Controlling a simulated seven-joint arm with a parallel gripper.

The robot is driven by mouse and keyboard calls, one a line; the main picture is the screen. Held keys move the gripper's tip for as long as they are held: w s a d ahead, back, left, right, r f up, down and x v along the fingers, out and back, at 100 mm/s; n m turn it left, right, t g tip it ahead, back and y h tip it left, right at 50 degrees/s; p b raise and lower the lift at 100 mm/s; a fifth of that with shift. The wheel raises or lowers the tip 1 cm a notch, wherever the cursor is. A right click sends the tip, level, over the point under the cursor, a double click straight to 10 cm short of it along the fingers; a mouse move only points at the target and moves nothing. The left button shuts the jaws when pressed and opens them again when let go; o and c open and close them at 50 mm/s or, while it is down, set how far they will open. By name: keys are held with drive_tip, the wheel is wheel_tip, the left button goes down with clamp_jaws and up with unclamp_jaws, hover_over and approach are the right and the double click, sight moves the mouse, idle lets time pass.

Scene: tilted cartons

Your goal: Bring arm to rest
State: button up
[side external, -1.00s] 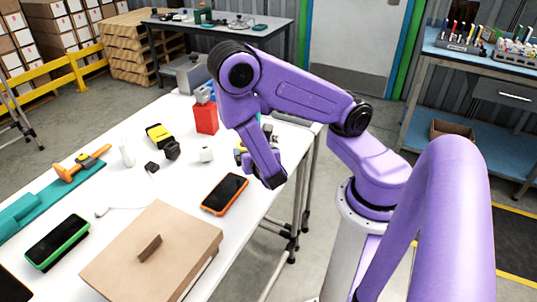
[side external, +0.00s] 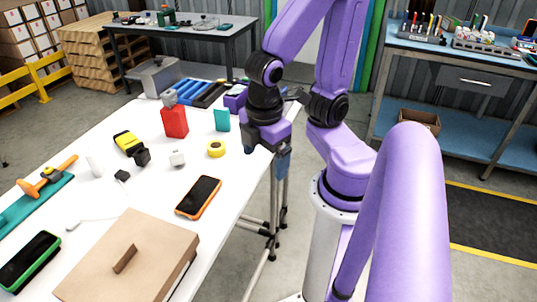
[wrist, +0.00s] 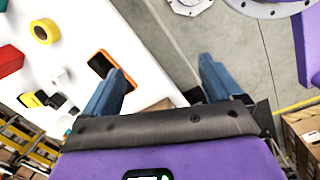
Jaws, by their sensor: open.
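My gripper (side external: 266,156) hangs pointing down at the table's right edge in the side external view, with the arm folded above it. In the wrist view my gripper (wrist: 162,82) shows two blue fingers spread wide apart with nothing between them. Floor and the edge of the white table (side external: 118,192) show beyond the fingers. The orange-edged phone (side external: 198,197) lies on the table, apart from the gripper, and also shows in the wrist view (wrist: 101,65).
A cardboard carton (side external: 130,262) sits at the front. The floor right of the table is mostly clear.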

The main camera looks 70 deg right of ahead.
drive_tip(key=shift+s+a+r+y, duration=0.7)
drive_tip(key=shift+a+r+y, duration=0.05)
drive_tip(key=shift+a+y, duration=0.05)
